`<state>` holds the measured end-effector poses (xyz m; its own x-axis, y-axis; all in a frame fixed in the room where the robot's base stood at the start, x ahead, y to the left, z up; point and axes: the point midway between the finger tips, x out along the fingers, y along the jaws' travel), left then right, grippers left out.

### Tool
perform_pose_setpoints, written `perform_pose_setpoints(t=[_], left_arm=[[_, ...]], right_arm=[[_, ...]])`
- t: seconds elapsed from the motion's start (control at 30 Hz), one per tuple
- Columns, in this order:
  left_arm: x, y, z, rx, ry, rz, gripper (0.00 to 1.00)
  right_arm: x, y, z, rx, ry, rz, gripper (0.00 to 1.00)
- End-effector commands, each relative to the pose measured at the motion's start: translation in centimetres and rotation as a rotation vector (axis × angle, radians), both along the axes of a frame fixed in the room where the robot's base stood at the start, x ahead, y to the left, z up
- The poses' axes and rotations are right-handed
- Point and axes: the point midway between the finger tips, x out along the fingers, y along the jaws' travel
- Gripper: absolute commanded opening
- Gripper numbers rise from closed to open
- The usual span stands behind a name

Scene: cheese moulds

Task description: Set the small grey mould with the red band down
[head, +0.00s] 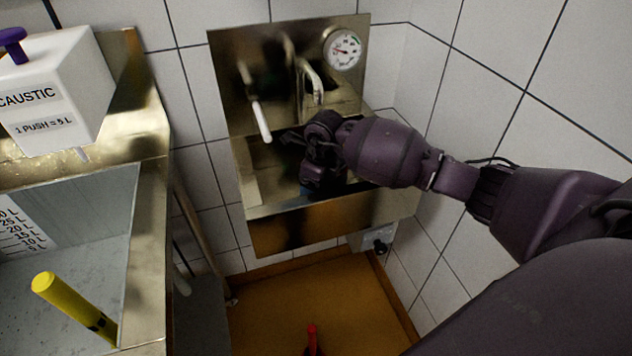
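My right gripper (312,160) reaches in from the right and is over the basin of a steel wall sink (305,228). It points down and away from me, and its dark fingers are hard to make out against the shadowed basin. I cannot tell whether it is open or shut, or whether it holds anything. I cannot make out the small grey mould with the red band; the gripper and the sink's front wall hide much of the basin. My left gripper is not in view.
A tap (312,82), a white-handled lever (260,118) and a round dial gauge (343,48) are on the sink's back. At left, a steel tub (152,250) holds a yellow stick (70,305), beneath a white caustic dispenser (55,90). A red-tipped object (312,340) stands low on the orange floor.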

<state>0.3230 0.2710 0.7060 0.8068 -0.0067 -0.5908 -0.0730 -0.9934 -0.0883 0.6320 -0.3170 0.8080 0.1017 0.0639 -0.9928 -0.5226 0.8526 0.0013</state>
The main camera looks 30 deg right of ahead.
Motion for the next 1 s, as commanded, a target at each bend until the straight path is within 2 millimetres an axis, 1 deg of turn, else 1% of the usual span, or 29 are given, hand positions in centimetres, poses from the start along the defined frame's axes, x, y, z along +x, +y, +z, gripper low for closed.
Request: perform_pose_setpoints(t=[0.27, 0.37, 0.43, 0.57, 0.8, 0.9, 1.0], left_arm=[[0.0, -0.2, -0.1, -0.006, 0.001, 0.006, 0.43], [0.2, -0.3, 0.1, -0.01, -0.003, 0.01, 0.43], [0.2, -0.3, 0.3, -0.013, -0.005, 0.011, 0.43], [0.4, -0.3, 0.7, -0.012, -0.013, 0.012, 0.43], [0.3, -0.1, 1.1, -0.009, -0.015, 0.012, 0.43], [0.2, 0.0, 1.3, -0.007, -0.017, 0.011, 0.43], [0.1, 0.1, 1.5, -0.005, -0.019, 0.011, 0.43]], right_arm=[[0.0, 0.0, 0.0, 0.0, 0.0, 0.0, 0.8], [0.0, 0.0, 0.4, 0.001, -0.002, 0.0, 0.8], [0.0, -0.1, 1.1, -0.001, -0.003, 0.0, 0.8], [-0.1, -0.2, 3.1, -0.002, -0.006, 0.0, 0.8], [-0.6, -0.6, 7.9, -0.003, -0.007, 0.0, 0.8], [-0.8, -0.6, 9.5, -0.002, -0.006, 0.0, 0.8], [-1.0, -0.7, 10.7, -0.001, -0.004, 0.0, 0.8]])
